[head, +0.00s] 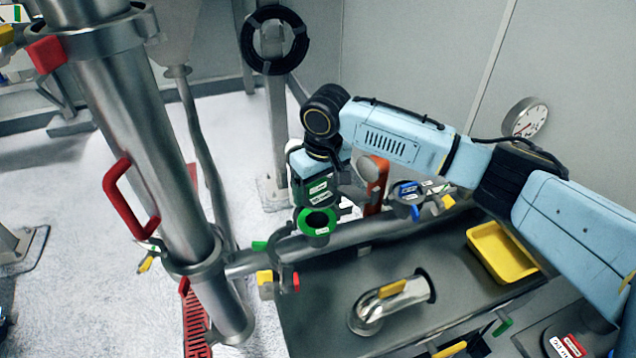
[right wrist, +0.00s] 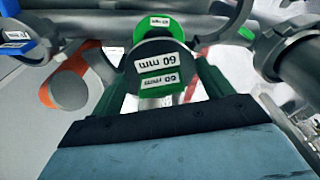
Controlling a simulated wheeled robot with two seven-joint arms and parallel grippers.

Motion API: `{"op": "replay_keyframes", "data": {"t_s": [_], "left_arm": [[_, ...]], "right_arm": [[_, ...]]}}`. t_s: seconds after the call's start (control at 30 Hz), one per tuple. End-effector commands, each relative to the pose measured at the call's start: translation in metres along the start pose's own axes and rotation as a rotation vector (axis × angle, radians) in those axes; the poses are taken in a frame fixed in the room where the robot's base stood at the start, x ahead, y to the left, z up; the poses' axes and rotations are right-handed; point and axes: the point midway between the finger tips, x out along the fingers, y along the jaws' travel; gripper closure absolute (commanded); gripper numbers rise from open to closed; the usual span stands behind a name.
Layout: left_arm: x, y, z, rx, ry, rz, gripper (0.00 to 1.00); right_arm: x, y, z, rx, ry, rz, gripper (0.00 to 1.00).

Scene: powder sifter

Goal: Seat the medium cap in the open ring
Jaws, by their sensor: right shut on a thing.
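The medium cap (head: 319,191) is dark and green, with white labels; its "60 mm" labels read clearly in the right wrist view (right wrist: 158,66). My right gripper (head: 313,187) is shut on it, with a finger on each side. The open green ring (head: 302,222) is just below and in front of the cap in the head view, its dark opening visible. In the right wrist view the green ring (right wrist: 155,28) is just beyond the cap, partly hidden by it. The cap looks outside the opening; the exact gap cannot be told. My left gripper is out of view.
A blue ring fitting (head: 405,190) and an orange part (head: 377,176) stand right of the green ring. A thick steel pipe (head: 125,150) with a red handle (head: 127,198) rises on the left. A yellow tray (head: 500,252) and a metal elbow (head: 392,303) lie on the grey table (head: 320,325).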

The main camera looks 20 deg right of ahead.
Motion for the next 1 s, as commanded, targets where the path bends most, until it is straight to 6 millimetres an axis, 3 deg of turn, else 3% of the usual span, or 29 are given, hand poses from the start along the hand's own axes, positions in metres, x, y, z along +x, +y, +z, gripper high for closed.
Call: {"op": "replay_keyframes", "data": {"t_s": [0.17,0.6,1.0], "left_arm": [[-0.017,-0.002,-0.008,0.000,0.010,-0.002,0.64],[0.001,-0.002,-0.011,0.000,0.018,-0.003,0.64],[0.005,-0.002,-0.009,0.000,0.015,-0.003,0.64]], "right_arm": [[-0.005,0.000,0.000,0.001,0.000,-0.001,0.49],[0.043,0.000,0.006,0.001,0.000,-0.001,0.49],[0.056,0.000,0.007,0.001,0.002,0.000,0.49]]}}
